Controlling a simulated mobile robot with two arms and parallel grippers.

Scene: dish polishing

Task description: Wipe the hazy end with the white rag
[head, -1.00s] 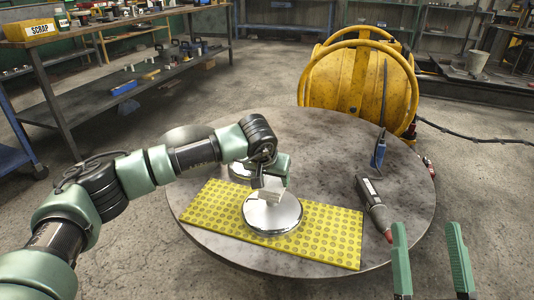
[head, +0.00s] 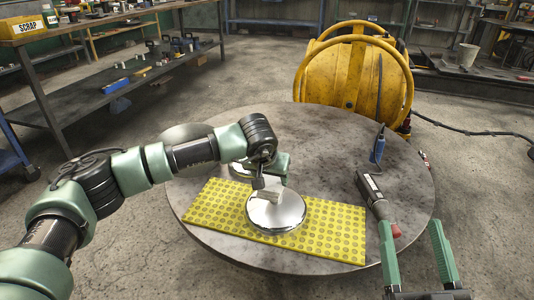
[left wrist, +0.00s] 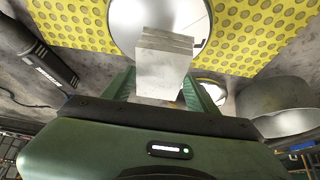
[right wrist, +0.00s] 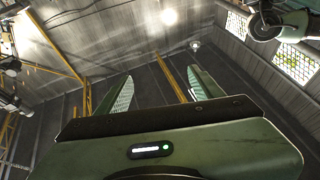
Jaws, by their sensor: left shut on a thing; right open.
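A round shiny metal dish (head: 284,219) lies on a yellow dotted mat (head: 340,245) on the round table. My left gripper (head: 272,183) is over the dish's far left part, shut on the folded white rag (head: 265,196). The rag is low over the dish; I cannot tell whether it touches. In the left wrist view the rag (left wrist: 164,66) sticks out between the fingers and covers part of the dish (left wrist: 128,22). A hazy patch cannot be made out. My right gripper (head: 411,238) is open and empty near the table's front right edge; its fingers show in the right wrist view (right wrist: 155,95).
A second shiny piece (head: 238,171) is partly hidden behind my left arm, with a grey round vessel (head: 183,134) at the table's far left. The table's back middle is clear.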

